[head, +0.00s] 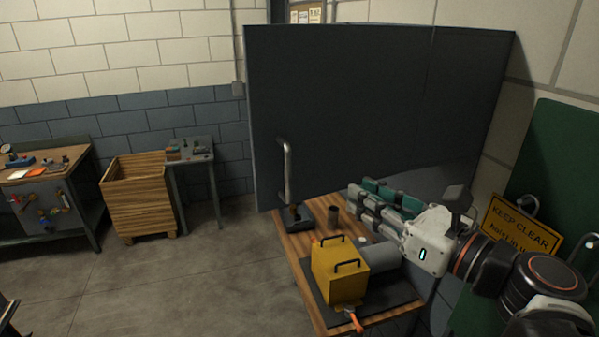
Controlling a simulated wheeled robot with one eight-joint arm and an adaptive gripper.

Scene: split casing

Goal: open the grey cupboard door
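The grey cupboard door (345,100) is a large, flat, dark panel in the middle of the head view. A vertical metal bar handle (287,170) is near its left edge, low down. A thin seam runs down the dark front right of the door; I see no opening into the cupboard. My gripper (358,198) is to the right of the handle and clearly apart from it, pointing left above the bench. Its grey and teal fingers are seen at a slant, so the gap between them is unclear. I see nothing held.
A wooden bench (318,312) below my gripper carries a yellow box with black handles (340,272), a dark cup (334,217) and an orange-handled tool (354,320). A yellow sign (520,228) is at right. The floor at left is clear before a wooden crate (140,200).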

